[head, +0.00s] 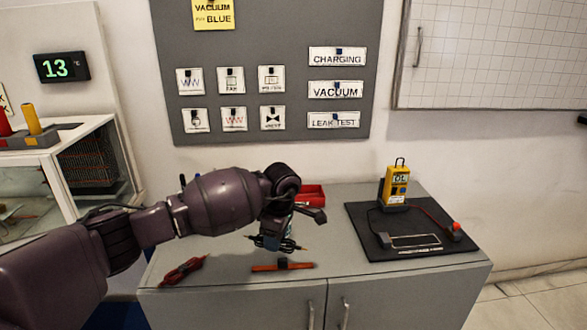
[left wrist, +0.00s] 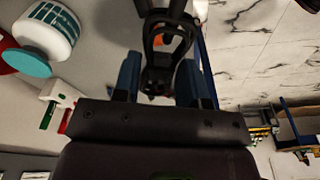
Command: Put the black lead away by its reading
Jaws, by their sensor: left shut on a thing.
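My left gripper (head: 284,222) is above the front of the grey cabinet top and is shut on the black lead (head: 275,243), a dark coiled bundle held just over the surface. In the left wrist view the black lead (left wrist: 168,45) sits between the two blue fingers. A yellow meter (head: 397,183) stands upright on a black mat (head: 372,238) at the right; its small display seems to show "OL", but I cannot be sure. A red lead (head: 183,270) lies bundled at the cabinet's left front. My right gripper is not in view.
A red tray (head: 312,192) sits behind my gripper, partly hidden. A red-ended probe (head: 456,230) is on the mat's right. A wall board (head: 270,20) carries signs. A display (head: 61,67) reads 13.

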